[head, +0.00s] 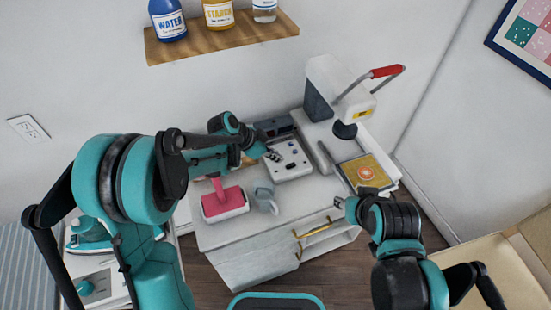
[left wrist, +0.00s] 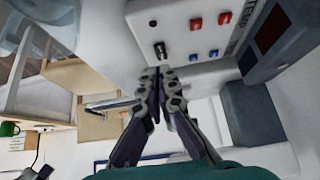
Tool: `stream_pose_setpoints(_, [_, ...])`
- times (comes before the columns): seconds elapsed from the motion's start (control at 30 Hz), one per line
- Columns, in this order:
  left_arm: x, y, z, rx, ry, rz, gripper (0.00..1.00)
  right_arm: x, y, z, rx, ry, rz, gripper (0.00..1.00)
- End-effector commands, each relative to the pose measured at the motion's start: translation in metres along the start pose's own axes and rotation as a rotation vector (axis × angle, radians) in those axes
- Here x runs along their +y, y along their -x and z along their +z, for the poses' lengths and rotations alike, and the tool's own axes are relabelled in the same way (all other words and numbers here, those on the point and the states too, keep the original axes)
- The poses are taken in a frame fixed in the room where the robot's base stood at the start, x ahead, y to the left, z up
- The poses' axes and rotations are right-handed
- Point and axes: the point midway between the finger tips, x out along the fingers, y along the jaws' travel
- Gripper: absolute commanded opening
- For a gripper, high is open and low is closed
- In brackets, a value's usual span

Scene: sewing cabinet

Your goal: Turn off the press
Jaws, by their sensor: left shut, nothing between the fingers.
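The white press (head: 330,85) with a red-gripped lever (head: 385,71) stands at the back right of the cabinet. Its control box (head: 291,160) sits to its left, with small dark and coloured controls. In the left wrist view the panel (left wrist: 180,70) shows red buttons (left wrist: 224,18), blue buttons (left wrist: 213,54) and a black switch (left wrist: 160,50). My left gripper (head: 274,156) is shut and empty at the control box. In the left wrist view its fingertips (left wrist: 159,74) are just below the black switch; contact cannot be told. My right gripper (head: 340,203) is near the cabinet's front right; its jaw state is unclear.
A tan plate with an orange round mark (head: 366,172) lies below the press. Bottles stand on a wooden wall shelf (head: 220,40). A cardboard box (head: 490,268) is at lower right.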

Motion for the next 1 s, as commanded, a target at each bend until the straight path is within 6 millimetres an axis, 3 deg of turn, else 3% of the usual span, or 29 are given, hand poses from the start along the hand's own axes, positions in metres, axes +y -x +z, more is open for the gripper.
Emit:
stream_pose_setpoints(0.03, [-0.001,0.017,0.005,-0.001,0.007,-0.006,0.00,0.000,0.005,-0.003,0.000,0.000,0.000,0.40])
stream_pose_setpoints(0.2, [-0.002,0.051,0.016,0.000,0.006,-0.005,0.00,0.000,0.013,-0.009,0.000,0.000,0.000,0.40])
stream_pose_setpoints(0.4, [-0.001,0.077,0.025,0.000,0.005,-0.004,0.00,0.000,0.018,-0.013,0.000,0.000,0.000,0.40])
stream_pose_setpoints(1.0, [-0.001,0.084,0.028,-0.001,0.003,-0.003,0.00,0.000,0.019,-0.013,0.000,0.000,0.000,0.40])
